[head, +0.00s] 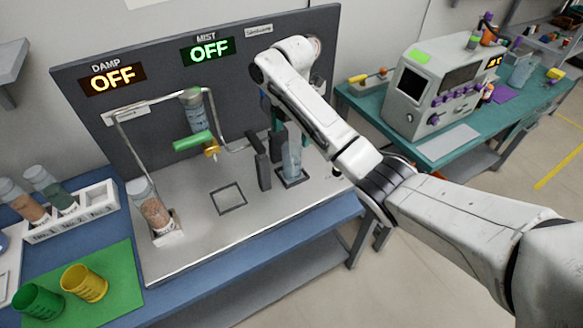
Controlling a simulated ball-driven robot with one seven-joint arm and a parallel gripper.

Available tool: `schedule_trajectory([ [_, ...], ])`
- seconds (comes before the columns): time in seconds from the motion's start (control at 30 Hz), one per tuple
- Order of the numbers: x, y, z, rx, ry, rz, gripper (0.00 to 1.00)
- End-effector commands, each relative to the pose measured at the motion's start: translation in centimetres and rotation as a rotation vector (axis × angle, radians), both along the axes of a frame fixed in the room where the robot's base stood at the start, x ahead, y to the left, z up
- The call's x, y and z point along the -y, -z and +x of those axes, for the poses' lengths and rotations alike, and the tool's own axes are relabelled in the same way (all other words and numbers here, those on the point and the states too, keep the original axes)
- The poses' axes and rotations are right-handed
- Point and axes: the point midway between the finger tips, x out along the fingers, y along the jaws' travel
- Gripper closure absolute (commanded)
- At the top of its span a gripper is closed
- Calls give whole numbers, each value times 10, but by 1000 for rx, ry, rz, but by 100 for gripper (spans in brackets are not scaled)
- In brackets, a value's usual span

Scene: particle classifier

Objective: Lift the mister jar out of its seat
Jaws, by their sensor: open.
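The mister jar, a clear bluish jar (293,158), stands upright in a dark square seat (292,182) at the right of the grey rig base. My gripper (271,165) is open just left of the jar, with its dark fingers pointing down. From this view I cannot tell whether a finger touches the jar or whether the jar is between the fingers. My forearm and wrist hide the panel behind and part of the jar's top.
An empty square outline (228,198) lies on the base left of my gripper. A hanging jar with a green handle (180,141) is farther left. A jar of brown grains (154,212) stands at the left front. The panel (150,75) rises behind; both displays read OFF.

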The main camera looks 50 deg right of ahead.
Motion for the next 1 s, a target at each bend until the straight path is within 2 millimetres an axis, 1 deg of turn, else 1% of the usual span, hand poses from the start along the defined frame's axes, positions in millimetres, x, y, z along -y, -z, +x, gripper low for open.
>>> schedule_trajectory([
  [0.17, 1, 14, 0, -3, 1, 0, 9],
  [0.4, 3, 47, 1, -2, 1, 0, 9],
  [0.53, 3, 55, 1, -1, 0, -1, 9],
  [0.73, 3, 56, 2, 0, 0, -1, 9],
  [0.77, 3, 56, 2, 0, 0, -1, 11],
  [1.0, 3, 56, 2, 0, 0, -1, 34],
])
